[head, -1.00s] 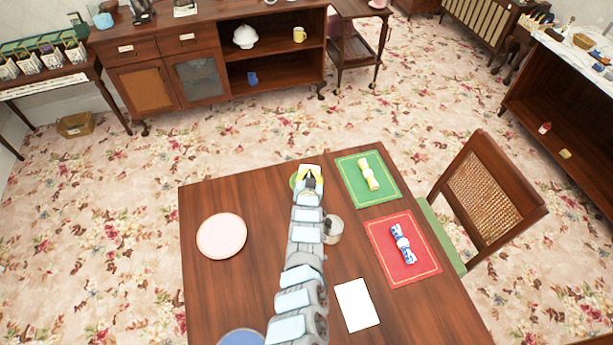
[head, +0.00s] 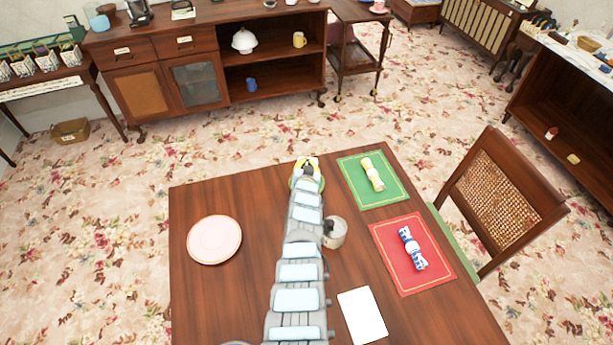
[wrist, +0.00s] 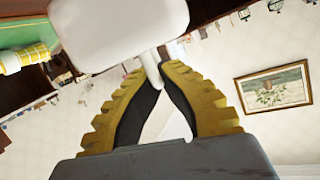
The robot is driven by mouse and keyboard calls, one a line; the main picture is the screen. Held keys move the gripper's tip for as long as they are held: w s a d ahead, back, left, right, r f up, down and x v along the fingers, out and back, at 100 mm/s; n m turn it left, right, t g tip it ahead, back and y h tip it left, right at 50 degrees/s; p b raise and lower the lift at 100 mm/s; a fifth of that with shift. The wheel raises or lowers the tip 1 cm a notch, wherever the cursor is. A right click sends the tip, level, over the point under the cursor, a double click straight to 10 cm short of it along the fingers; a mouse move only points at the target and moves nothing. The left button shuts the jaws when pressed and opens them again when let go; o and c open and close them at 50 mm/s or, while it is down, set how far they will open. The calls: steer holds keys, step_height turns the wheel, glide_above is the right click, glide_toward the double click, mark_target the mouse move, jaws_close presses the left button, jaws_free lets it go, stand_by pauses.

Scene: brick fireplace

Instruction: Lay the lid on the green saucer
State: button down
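My gripper (head: 307,164) is over the far edge of the wooden table, at the green saucer (head: 321,185). The saucer is mostly hidden by my arm, with only green edges showing. In the wrist view my gripper's yellow fingers (wrist: 156,76) close in on a thin stem of a white rounded piece, which appears to be the lid (wrist: 118,28). The lid is mostly hidden in the head view. I cannot tell whether it touches the saucer.
A beige open pot (head: 336,236) stands right beside my arm. A pink plate (head: 214,240) lies at left. Green (head: 357,193) and red (head: 392,262) mats with rolled napkins lie at right, a white card (head: 362,315) nearer. A chair (head: 497,195) stands at right.

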steer(key=shift+w+f+b, duration=0.7)
steer(key=shift+f+b, duration=0.15)
steer(key=shift+b, duration=0.25)
steer(key=shift+w+a+f+b, duration=0.1)
steer(key=shift+w+f+b, duration=0.15)
steer(key=shift+f+b, duration=1.55)
steer(key=shift+b, duration=0.2)
steer(key=shift+r, duration=0.1)
steer(key=c, duration=1.8)
jaws_free()
steer(key=o, duration=0.6)
steer(key=shift+c, duration=0.2)
